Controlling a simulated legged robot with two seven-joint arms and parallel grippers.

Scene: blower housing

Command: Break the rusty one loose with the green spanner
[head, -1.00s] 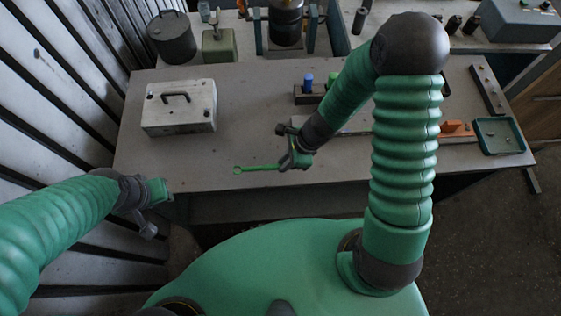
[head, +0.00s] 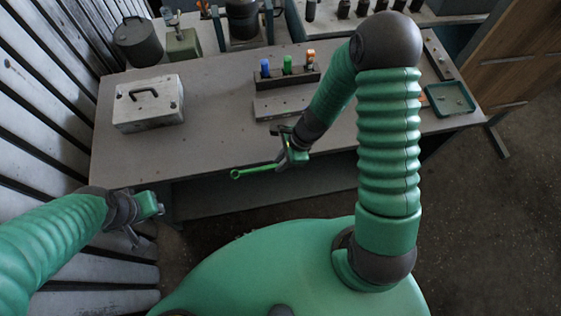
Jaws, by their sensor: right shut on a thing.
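A pale grey box with a dark handle (head: 148,103) sits on the left part of the bench; it has small dark spots on its face, too small to tell apart as fasteners, and I cannot make out a rusty one. My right gripper (head: 287,160) is shut on the green spanner (head: 255,172). The spanner points left, its ring end free, near the bench's front edge and apart from the box. My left gripper (head: 158,207) is low at the left, apart from the box; its fingers are too unclear to tell their state.
The grey bench (head: 220,125) is clear between box and rack. A dark rack (head: 283,80) holds blue, green and orange-topped pieces. A green tray (head: 450,98) lies at right. A dark canister (head: 137,42) stands behind the box. A slatted wall (head: 45,110) is close at left.

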